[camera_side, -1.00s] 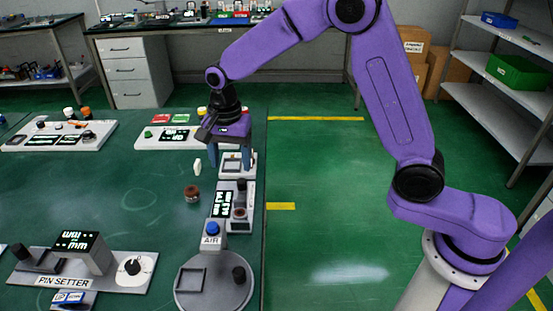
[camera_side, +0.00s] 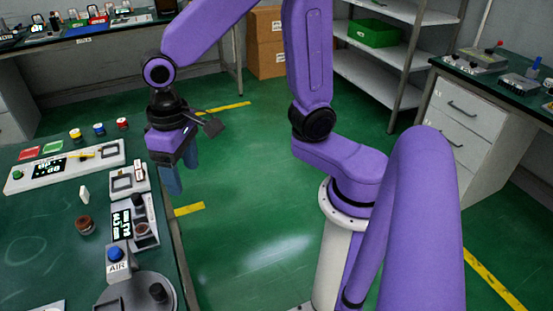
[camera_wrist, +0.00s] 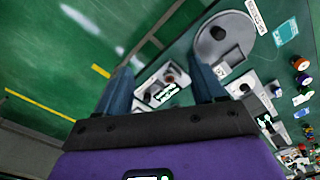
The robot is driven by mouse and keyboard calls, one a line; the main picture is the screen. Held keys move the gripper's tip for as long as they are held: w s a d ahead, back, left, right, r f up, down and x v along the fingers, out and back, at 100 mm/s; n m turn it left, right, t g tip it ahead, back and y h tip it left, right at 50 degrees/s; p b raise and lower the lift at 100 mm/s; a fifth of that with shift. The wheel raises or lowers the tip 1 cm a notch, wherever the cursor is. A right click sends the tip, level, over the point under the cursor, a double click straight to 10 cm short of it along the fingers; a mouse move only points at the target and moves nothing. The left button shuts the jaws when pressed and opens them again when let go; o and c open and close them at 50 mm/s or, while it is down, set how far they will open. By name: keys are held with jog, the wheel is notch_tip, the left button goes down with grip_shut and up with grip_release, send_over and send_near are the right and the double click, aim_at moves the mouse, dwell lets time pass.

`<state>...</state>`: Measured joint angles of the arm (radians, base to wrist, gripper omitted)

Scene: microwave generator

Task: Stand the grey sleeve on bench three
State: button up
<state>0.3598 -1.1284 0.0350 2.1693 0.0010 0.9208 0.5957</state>
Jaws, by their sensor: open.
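I cannot pick out a grey sleeve with certainty in either view. No bench sign is readable as three. My gripper (camera_side: 182,178) hangs fingers down by the right edge of the near green bench (camera_side: 40,270), in front of the floor in the side view. Its two blue-grey fingers are apart with nothing seen between them. In the wrist view my gripper (camera_wrist: 161,72) is open too, with bench devices visible beyond the fingers.
A device with a blue AIR button (camera_side: 115,254), a display device (camera_side: 135,218) and a brown cylinder (camera_side: 85,225) stand on the near bench. A back bench (camera_side: 100,38), shelves (camera_side: 370,75) and a right bench with drawers (camera_side: 465,150) surround clear green floor (camera_side: 250,200).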

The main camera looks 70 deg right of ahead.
jog(key=s+d+n, duration=0.4)
jog(key=s+n, duration=0.1)
jog(key=s, duration=0.2)
jog(key=s+d+n, duration=0.4)
jog(key=s+n, duration=0.1)
jog(key=s, duration=0.3)
jog(key=shift+d, duration=0.25)
jog(key=shift+o, duration=0.5)
jog(key=shift+s+d+f+n, duration=0.1)
jog(key=shift+s+d+n, duration=0.1)
jog(key=shift+s+n, duration=0.15)
jog(key=n+t+h, duration=0.2)
jog(key=n, duration=1.5)
send_over(142, 229)
jog(key=s, duration=0.2)
jog(key=shift+m, duration=0.25)
jog(key=f, duration=1.1)
jog(key=a+f, duration=0.1)
jog(key=f, duration=0.4)
jog(key=shift+w+f, duration=0.1)
jog(key=shift+f, duration=0.05)
jog(key=shift+w+x, duration=0.15)
jog(key=shift+x, duration=1.15)
jog(key=shift+w+x, duration=0.15)
jog(key=shift+x, duration=1.2)
